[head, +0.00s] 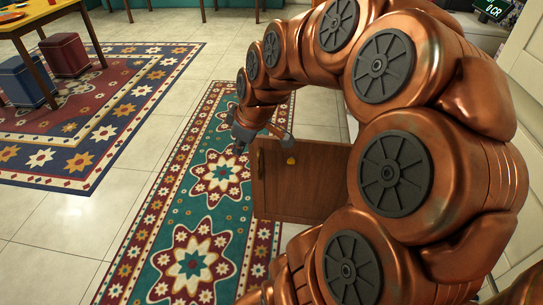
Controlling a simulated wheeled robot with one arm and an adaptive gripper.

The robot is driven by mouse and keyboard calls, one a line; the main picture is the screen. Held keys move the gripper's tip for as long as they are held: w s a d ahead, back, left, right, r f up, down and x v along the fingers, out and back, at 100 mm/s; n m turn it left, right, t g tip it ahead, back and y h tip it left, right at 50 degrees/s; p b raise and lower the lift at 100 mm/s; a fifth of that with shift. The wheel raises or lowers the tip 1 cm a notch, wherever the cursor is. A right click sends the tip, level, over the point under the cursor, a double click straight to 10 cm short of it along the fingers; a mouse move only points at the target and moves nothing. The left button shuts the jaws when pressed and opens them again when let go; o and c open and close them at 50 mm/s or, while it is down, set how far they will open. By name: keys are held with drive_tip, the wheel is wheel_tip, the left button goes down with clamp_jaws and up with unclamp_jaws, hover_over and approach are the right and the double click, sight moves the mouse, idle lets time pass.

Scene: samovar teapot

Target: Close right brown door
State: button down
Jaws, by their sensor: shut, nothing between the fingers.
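A brown wooden door (318,190) with a small yellow knob (291,161) stands open in the head view, right of the middle, out over the edge of the patterned rug. My copper arm hides its right part and the place where it is hinged. My gripper (240,147) is at the door's upper left, by its free edge, above the rug. Its fingers point down and are shut with nothing in them. I cannot tell whether it touches the door edge.
A long teal and red rug (215,190) lies on pale floor tiles (75,225). At the upper left are a wooden table (38,18), a red stool (66,54) and a blue stool (27,85) on another rug (110,110). The tiles left of the long rug are clear.

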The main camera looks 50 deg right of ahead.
drive_tip(key=d+f+t+h+b, duration=0.1)
drive_tip(key=d+f+b, duration=0.3)
drive_tip(key=d, duration=0.4)
drive_tip(key=d+f+t+h+b, duration=0.1)
drive_tip(key=d+f+b, duration=0.3)
drive_tip(key=d, duration=0.3)
drive_tip(key=b, duration=0.2)
approach(268, 143)
wheel_tip(268, 143, down, 4)
drive_tip(key=a, duration=0.3)
drive_tip(key=shift+w+d+f+n, duration=0.2)
drive_tip(key=shift+w+d, duration=0.25)
drive_tip(key=shift+d, duration=0.05)
drive_tip(key=shift+w+d+f+n, duration=0.15)
drive_tip(key=shift+w+d+n, duration=0.05)
drive_tip(key=shift+w+d, duration=0.3)
drive_tip(key=shift+w+d+r+b, duration=0.1)
drive_tip(key=shift+w+d+b, duration=0.3)
drive_tip(key=shift+d, duration=0.3)
drive_tip(key=shift+w+d, duration=0.1)
drive_tip(key=shift+d, duration=0.05)
